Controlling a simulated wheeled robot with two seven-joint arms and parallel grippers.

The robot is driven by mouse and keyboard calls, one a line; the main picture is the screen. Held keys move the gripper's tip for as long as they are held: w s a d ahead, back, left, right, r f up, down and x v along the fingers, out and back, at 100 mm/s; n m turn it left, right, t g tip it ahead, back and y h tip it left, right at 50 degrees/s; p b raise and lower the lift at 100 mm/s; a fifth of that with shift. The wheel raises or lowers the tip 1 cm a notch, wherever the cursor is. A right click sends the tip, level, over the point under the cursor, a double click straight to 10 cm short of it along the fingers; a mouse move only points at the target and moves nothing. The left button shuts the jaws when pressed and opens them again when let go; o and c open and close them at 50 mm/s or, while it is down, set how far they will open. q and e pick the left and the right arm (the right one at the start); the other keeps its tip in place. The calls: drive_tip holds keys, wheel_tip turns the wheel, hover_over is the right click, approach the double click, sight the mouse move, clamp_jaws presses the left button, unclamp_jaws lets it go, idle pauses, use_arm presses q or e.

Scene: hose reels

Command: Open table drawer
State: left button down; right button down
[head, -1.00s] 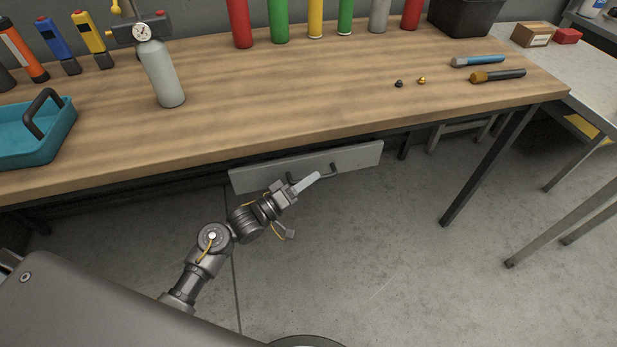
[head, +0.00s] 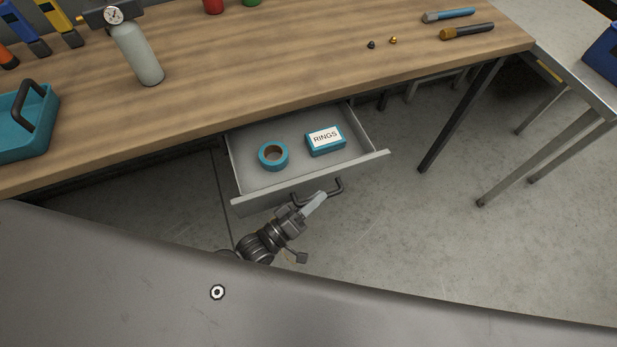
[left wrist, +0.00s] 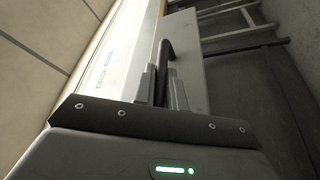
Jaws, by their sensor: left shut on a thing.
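The grey table drawer (head: 249,182) is pulled out from under the wooden table (head: 262,70). Inside it lie a roll of blue tape (head: 273,156) and a blue box labelled RINGS (head: 325,140). The dark bar handle (head: 339,188) is on the drawer front. My left gripper (head: 312,204) is at this handle, shut on it. In the left wrist view the handle (left wrist: 167,62) runs down between the two fingers (left wrist: 162,90). My right gripper is in neither current view.
A grey bottle with a gauge (head: 138,54), a teal tray (head: 25,128) and two small knobs stand on the table. A table leg (head: 460,115) is right of the drawer. My own grey body fills the foreground. Bare floor (head: 440,240) lies to the right.

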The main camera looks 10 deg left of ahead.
use_arm(q)
drive_tip(key=shift+s+d, duration=0.6)
drive_tip(key=shift+s, duration=0.35)
drive_tip(key=c, duration=1.5)
unclamp_jaws()
drive_tip(key=shift+o, duration=0.2)
drive_tip(key=b+v, duration=0.1)
drive_tip(key=v, duration=0.9)
drive_tip(key=shift+s+a, duration=0.25)
drive_tip(key=shift+s, duration=0.05)
drive_tip(key=shift+f, duration=0.15)
